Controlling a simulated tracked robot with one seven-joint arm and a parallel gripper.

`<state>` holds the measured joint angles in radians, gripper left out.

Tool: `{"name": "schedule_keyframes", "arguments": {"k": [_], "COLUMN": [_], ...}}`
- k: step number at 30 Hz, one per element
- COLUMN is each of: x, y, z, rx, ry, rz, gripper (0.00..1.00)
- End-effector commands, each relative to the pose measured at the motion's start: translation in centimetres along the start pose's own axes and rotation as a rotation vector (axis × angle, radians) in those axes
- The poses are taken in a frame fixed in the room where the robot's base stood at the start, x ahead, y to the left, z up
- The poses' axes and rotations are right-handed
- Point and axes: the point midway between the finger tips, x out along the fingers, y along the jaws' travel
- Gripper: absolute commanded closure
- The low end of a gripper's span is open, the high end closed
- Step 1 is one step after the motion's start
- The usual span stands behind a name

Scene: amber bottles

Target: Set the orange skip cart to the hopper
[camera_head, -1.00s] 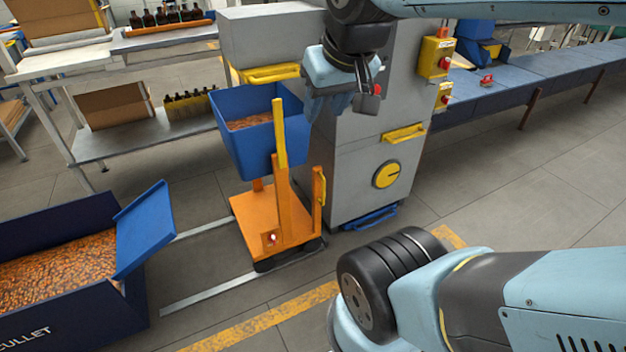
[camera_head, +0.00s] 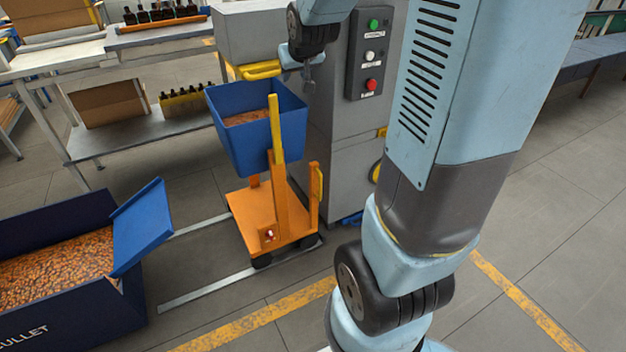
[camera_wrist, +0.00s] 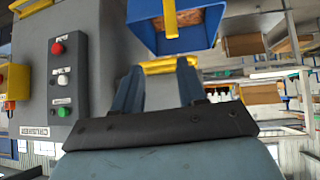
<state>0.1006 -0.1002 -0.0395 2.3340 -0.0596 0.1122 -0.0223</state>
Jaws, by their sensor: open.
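The orange skip cart (camera_head: 262,212) stands upright on the floor between two pale rails, close against the grey machine. It carries a blue skip (camera_head: 250,155) with amber cullet inside, and a yellow upright bar rises at its side. A dark blue bin (camera_head: 75,300) marked as cullet, full of amber pieces and with a sloped blue lip (camera_head: 143,228), stands apart to the left; I cannot tell if it is the hopper. My gripper (camera_head: 308,82) is open and empty above and right of the skip. Its spread fingers show in the wrist view (camera_wrist: 159,82), with the skip beyond.
A shelf (camera_head: 130,140) with bottles and boxes stands behind left. The front floor has yellow stripes (camera_head: 260,315) and free room.

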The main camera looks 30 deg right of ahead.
Motion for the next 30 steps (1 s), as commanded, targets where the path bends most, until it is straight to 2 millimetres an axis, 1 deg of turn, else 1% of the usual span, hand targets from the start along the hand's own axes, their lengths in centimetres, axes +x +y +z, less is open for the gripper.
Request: {"name": "schedule_keyframes", "arguments": {"k": [1, 7, 11, 12, 16, 21, 23, 24, 26, 30], "x": [1.9, 8.4, 12.7, 14.0, 18.1, 23.3, 25.0, 26.2, 27.9, 31.6], "y": [0.4, 1.7, 3.0, 3.3, 4.4, 5.8, 6.3, 6.7, 7.1, 8.1], "z": [-0.3, -1.3, -1.4, -1.3, -0.8, 0.6, 1.3, 1.8, 2.6, 4.9], "rx": [0.002, -0.005, 0.0, -0.001, -0.001, 0.001, 0.001, 0.001, 0.001, 0.004], "ry": [0.01, 0.079, 0.125, 0.138, 0.184, 0.243, 0.264, 0.279, 0.299, 0.349], "rz": [0.006, 0.017, 0.029, 0.031, 0.038, 0.047, 0.049, 0.05, 0.051, 0.054], "gripper": [0.59, 0.59, 0.59, 0.59, 0.59, 0.59, 0.59, 0.59, 0.59, 0.59]}}
